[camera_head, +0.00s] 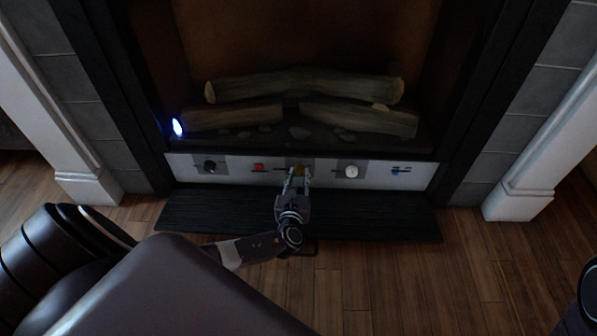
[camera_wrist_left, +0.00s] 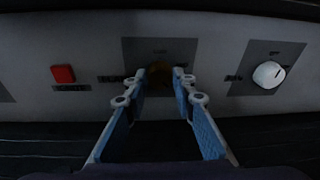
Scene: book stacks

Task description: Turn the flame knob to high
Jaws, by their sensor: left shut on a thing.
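The fireplace's control panel (camera_head: 228,169) runs below the firebox. Its middle knob (camera_head: 299,169) is brown-orange and sits on a grey plate; it also shows in the left wrist view (camera_wrist_left: 160,78), dark and partly hidden by the fingers. The labels around it are too dim to read, so I cannot tell its setting. My left gripper (camera_head: 297,180) reaches the panel from the front, with its two fingers (camera_wrist_left: 160,80) on either side of this knob, shut on it.
A black knob (camera_head: 210,167) and red button (camera_head: 259,167) are left of the middle knob. A white knob (camera_head: 351,171) and blue switch (camera_head: 395,171) are to the right. A blue light (camera_head: 177,127) glows beside the logs (camera_head: 305,84). A dark hearth slab (camera_head: 390,222) lies below.

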